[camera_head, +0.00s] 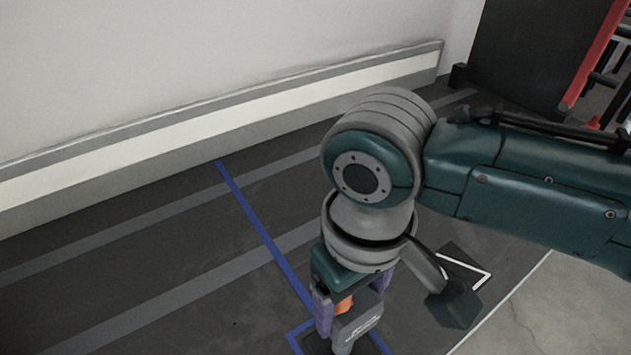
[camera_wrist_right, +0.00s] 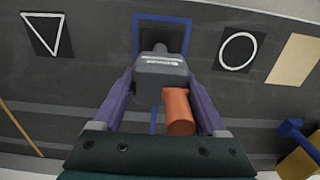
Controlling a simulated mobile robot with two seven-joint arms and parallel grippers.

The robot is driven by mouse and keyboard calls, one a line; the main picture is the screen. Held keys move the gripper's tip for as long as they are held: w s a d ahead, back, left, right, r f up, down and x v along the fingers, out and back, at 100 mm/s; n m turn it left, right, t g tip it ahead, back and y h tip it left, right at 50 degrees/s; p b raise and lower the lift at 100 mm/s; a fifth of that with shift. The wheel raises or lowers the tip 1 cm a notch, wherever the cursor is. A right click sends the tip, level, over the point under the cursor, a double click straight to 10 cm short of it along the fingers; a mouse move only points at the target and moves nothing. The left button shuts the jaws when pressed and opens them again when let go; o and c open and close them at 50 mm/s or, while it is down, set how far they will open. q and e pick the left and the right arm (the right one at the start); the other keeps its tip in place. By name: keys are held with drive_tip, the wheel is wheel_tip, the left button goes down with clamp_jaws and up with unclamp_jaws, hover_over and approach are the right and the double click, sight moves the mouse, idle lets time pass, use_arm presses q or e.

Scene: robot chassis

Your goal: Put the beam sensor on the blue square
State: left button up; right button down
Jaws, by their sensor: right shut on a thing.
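The beam sensor (camera_head: 360,324) is a dark grey block with a lighter label and an orange cylinder on its side. My right gripper (camera_head: 350,304), with purple fingers, is shut on it. In the right wrist view the sensor (camera_wrist_right: 160,72) sits between the fingertips (camera_wrist_right: 160,80). The blue square (camera_wrist_right: 162,19) is a blue outline on the dark surface. The sensor covers its lower part in that view. In the head view part of the blue square (camera_head: 295,338) shows at the bottom edge, partly hidden by the sensor. I cannot tell whether the sensor touches the surface. My left gripper is out of view.
A white triangle outline (camera_wrist_right: 47,35) lies left of the blue square and a white circle outline (camera_wrist_right: 238,51) right of it. A tan rectangle (camera_wrist_right: 294,60) is farther right. A blue and yellow object (camera_wrist_right: 299,163) is at the lower right. A low wall ledge (camera_head: 230,120) runs behind.

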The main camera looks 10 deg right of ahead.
drive_tip(key=shift+f, duration=0.15)
unclamp_jaws()
wheel_tip(320, 180, up, 11)
drive_tip(key=p, duration=0.4)
drive_tip(key=s+a+t+y, duration=0.2)
drive_tip(key=s+y, duration=0.1)
drive_tip(key=s, duration=0.3)
drive_tip(key=s+d+r+m+t+h, duration=0.1)
drive_tip(key=s+d+m+h, duration=0.1)
drive_tip(key=s+d, duration=0.4)
drive_tip(key=d, duration=0.5)
drive_tip(key=shift+d+r+t+h, duration=0.2)
drive_tip(key=shift+r+t+h, duration=0.1)
drive_tip(key=shift+h, duration=0.1)
